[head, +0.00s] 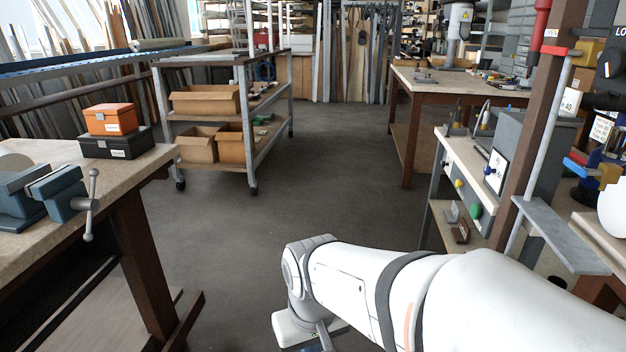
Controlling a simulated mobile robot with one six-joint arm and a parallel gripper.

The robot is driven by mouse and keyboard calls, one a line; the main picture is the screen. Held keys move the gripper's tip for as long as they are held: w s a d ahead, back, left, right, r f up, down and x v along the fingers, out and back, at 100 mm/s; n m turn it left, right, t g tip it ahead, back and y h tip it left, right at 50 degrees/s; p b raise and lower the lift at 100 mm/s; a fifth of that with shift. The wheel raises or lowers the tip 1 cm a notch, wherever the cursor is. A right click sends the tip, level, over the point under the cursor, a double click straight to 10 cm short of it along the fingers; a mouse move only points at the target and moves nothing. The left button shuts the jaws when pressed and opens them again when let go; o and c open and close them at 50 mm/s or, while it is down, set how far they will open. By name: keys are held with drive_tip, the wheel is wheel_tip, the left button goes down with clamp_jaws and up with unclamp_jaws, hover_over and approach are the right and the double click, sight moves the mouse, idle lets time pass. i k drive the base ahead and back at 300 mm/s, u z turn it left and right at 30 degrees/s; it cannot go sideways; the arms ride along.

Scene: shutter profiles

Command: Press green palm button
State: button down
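A rounded green button (476,210) shows on the front edge side of the workbench at the right, below its top. A smaller yellow knob (459,184) sits up and left of it. My white arm reaches in from the lower right and bends down at its wrist near the bottom middle, left of the green button and apart from it in the picture. The wrist runs down to the bottom edge of the head view. My gripper's fingers do not show, so their state is hidden.
A workbench with a blue-grey vise (52,193) stands at the left. A wheeled cart (252,165) with cardboard boxes stands behind. A brown post (535,125) and a grey bracket plate (562,236) stand right of the button. The grey floor (330,170) in the middle is clear.

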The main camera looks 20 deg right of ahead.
sight(475, 210)
drive_tip(key=z, duration=0.25)
drive_tip(key=i, duration=1.15)
drive_tip(key=z, duration=0.85)
drive_tip(key=k, duration=0.85)
drive_tip(key=z, duration=0.15)
drive_tip(key=i, duration=0.85)
drive_tip(key=u, duration=0.1)
